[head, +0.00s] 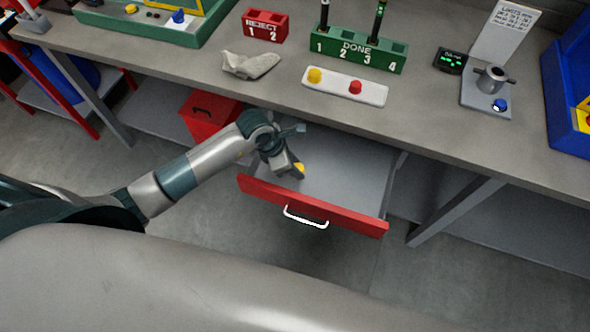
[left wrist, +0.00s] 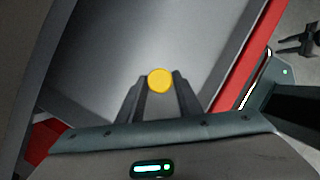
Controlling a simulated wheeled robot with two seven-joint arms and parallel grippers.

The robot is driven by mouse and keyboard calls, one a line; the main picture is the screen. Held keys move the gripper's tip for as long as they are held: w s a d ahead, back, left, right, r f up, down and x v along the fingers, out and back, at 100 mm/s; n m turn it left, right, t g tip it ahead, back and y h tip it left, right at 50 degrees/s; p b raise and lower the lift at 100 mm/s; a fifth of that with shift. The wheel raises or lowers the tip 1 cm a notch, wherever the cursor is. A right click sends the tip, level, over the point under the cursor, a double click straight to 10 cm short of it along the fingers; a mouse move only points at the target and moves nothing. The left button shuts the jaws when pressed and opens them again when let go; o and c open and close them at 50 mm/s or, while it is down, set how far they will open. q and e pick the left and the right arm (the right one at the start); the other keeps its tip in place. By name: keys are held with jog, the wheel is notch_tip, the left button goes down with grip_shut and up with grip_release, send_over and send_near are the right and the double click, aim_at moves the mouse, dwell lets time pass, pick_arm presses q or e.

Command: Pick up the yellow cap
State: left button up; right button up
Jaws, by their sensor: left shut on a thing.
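A yellow cap (head: 300,168) shows at the tip of my left gripper (head: 296,172) in the head view, inside the open drawer (head: 345,180). In the left wrist view the round yellow cap (left wrist: 160,80) sits between the two dark fingertips of my left gripper (left wrist: 160,92), which is shut on it. The grey drawer floor (left wrist: 110,65) lies behind the cap; I cannot tell whether the cap touches it. Another yellow cap-like piece (head: 315,75) stands on a white tray (head: 345,90) on the bench.
The drawer's red front (head: 310,207) with a white handle (head: 305,217) stands out from under the bench (head: 430,110). The white tray also bears a red piece (head: 355,87). A green DONE rack (head: 358,50), a red REJECT rack (head: 264,25) and a cloth (head: 250,65) stand or lie behind.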

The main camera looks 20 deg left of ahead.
pick_arm(q)
jog(key=s+d+r+b, duration=0.1)
jog(key=d+r, duration=0.1)
jog(key=d, duration=0.1)
jog(key=s+d+r+b, duration=0.1)
jog(key=s+d+r, duration=0.1)
jog(key=d+r, duration=0.1)
jog(key=s+d+r+b, duration=0.1)
jog(key=d+r, duration=0.1)
jog(key=d, duration=0.1)
jog(key=shift+s+d+r+b, duration=0.2)
jog(key=shift+s+d+b, duration=0.05)
jog(key=shift+b, duration=0.1)
jog(key=shift+s+d+r, duration=0.35)
jog(key=shift+d+r, duration=0.1)
jog(key=shift+d, duration=0.05)
jog(key=a+r+m+g+y, duration=0.1)
jog(key=a+r+m+g, duration=0.1)
jog(key=a+r+m, duration=0.3)
jog(key=a+r+m+g+y, duration=0.1)
jog(key=a+r+m, duration=0.4)
jog(key=m, duration=0.6)
jog(key=w+a+r+m+g+y, duration=0.1)
jog(key=a+r+m+g, duration=0.3)
jog(key=m, duration=0.4)
jog(key=shift+a+r+m+y, duration=0.3)
jog(key=shift+a+r+m, duration=0.1)
jog(key=shift+a+r, duration=0.55)
